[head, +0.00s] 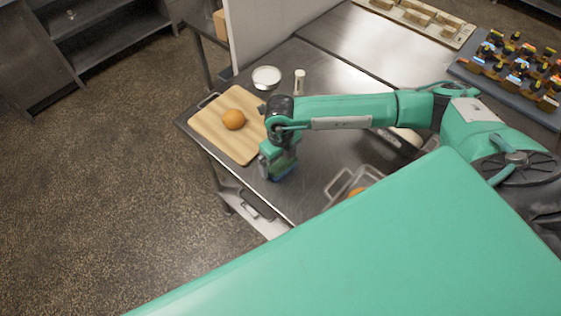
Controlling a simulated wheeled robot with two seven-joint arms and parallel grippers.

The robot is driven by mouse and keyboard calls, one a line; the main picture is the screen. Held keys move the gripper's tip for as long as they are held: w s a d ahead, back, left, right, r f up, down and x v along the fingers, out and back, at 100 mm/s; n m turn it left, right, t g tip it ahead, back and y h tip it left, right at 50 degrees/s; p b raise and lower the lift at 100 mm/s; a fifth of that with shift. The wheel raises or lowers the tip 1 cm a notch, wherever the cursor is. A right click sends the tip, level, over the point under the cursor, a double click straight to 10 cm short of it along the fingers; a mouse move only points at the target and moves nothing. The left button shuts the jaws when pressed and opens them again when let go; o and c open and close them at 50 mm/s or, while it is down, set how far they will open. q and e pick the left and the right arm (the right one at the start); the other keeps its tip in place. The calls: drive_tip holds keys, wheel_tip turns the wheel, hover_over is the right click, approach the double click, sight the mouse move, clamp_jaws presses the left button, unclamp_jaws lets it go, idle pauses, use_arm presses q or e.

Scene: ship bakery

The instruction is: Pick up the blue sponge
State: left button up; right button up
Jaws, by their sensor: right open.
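My right gripper (275,170) points down over the near-left edge of the steel table (318,180), just right of the cutting board. It is open. A small blue patch, apparently the blue sponge (288,174), shows low beside the fingertips. Most of it is hidden behind the gripper, and I cannot tell whether they touch. My left gripper is not in view.
An orange (233,119) lies on the wooden cutting board (240,149). A white bowl (266,77) and a small white shaker (299,80) stand behind. A blue tray (476,75) holds several small items at far right.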

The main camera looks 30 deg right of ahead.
sight(280, 161)
drive_tip(key=shift+c, duration=0.9)
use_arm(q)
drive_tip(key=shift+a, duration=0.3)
use_arm(e)
drive_tip(key=c, duration=0.6)
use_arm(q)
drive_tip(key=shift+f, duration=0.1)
use_arm(e)
drive_tip(key=shift+r, duration=0.2)
use_arm(q)
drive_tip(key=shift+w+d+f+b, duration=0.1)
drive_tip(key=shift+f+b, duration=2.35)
drive_tip(key=shift+b, duration=0.05)
use_arm(e)
drive_tip(key=shift+r, duration=9.85)
drive_tip(key=o, duration=0.4)
drive_tip(key=c, duration=0.3)
